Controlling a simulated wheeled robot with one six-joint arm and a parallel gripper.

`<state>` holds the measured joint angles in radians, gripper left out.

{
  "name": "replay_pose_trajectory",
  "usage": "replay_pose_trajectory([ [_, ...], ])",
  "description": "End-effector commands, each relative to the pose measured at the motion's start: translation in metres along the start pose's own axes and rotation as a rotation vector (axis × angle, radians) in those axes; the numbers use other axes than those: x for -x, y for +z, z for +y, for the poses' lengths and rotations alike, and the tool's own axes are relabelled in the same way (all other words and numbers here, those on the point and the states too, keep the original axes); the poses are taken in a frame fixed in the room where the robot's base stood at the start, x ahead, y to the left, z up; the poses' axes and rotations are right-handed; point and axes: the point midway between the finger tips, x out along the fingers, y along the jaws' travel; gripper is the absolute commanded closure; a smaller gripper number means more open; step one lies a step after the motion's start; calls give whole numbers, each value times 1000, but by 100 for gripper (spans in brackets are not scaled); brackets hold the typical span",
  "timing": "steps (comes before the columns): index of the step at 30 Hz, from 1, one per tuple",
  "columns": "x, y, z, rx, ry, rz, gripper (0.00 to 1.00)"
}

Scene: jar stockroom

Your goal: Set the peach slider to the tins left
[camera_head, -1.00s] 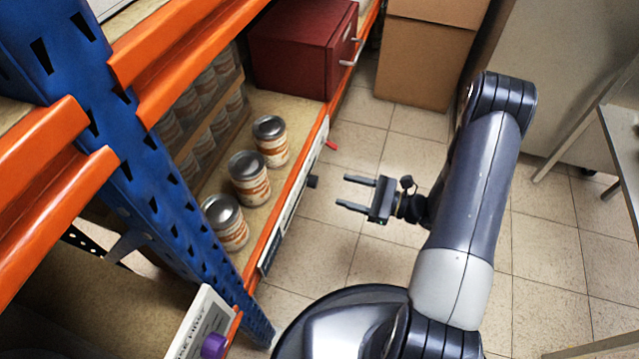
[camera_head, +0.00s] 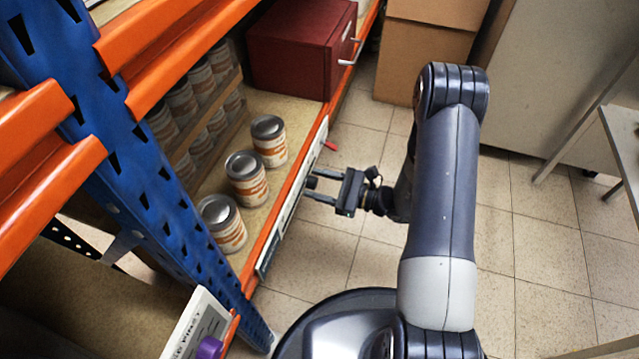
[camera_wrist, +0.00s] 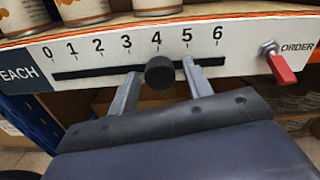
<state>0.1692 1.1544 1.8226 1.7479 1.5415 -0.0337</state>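Three tins with orange-and-white labels stand in a row on the shelf: a near one (camera_head: 223,224), a middle one (camera_head: 247,180) and a far one (camera_head: 269,141). Parts of tins also show at the top of the wrist view (camera_wrist: 82,12). The slider's scale strip (camera_wrist: 95,48), marked 0 to 6, is on the shelf's front edge. Its black knob (camera_wrist: 159,72) sits in the slot below the 4. My gripper (camera_wrist: 162,72) is open, one finger on each side of the knob, with visible gaps. It also shows at the shelf edge in the head view (camera_head: 310,186).
A red lever (camera_wrist: 281,70) marked ORDER is right of the scale. More tins (camera_head: 190,105) stand behind a wooden rail. A dark red box (camera_head: 300,50) is farther along the shelf. A blue post (camera_head: 150,180) and a purple knob (camera_head: 209,347) are nearer.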

Motion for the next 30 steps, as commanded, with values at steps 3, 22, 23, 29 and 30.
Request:
replay_pose_trajectory([
  [3,0,0,0,0,0,0,63],
  [22,0,0,0,0,0,0,100],
  [23,0,0,1,-1,0,0,100],
  [29,0,4,24,-4,2,-1,100],
  [30,0,5,28,-3,2,0,100],
])
